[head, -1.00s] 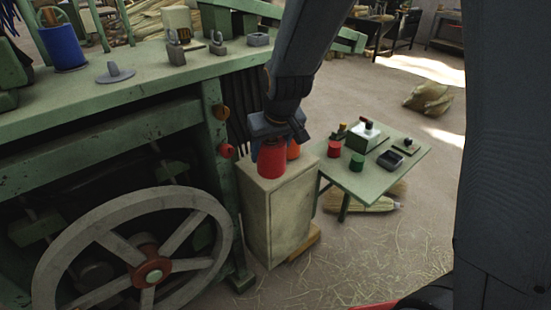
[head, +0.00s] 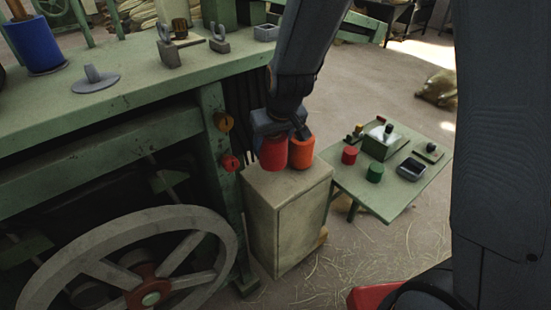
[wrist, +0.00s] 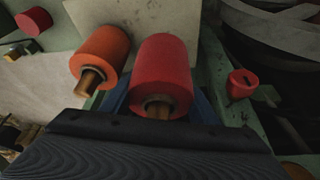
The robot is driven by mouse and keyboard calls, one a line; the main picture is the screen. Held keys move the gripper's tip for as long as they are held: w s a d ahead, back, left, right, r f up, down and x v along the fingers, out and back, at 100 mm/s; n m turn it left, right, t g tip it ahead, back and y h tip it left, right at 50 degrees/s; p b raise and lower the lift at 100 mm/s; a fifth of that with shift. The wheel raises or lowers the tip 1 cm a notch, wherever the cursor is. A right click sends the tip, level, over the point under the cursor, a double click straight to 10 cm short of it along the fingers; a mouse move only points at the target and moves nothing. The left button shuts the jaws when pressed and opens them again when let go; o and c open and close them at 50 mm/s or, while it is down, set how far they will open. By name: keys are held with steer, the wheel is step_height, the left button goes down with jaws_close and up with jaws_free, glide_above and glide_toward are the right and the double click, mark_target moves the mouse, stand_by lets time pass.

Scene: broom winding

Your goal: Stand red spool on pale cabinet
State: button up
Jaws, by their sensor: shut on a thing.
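The red spool (head: 267,152) is held in my gripper (head: 281,130), over the back left part of the pale cabinet (head: 283,222). In the wrist view the red spool (wrist: 163,72) sits between the blue fingers of my gripper (wrist: 160,95), its core end towards the camera. The spool looks upright in the head view. Its base is at or just above the cabinet top; I cannot tell if it touches. An orange spool (head: 301,152) stands close beside it on the right, also seen in the wrist view (wrist: 103,52).
A green workbench (head: 120,110) with a large wheel (head: 100,262) stands left of the cabinet. A low green table (head: 395,200) at right bears a small red cylinder (head: 349,155), a green one (head: 375,173) and boxes. The cabinet top's front is clear.

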steer(key=shift+f+b, duration=1.45)
steer(key=shift+f, duration=1.45)
steer(key=o, duration=1.2)
steer(key=shift+f, duration=0.1)
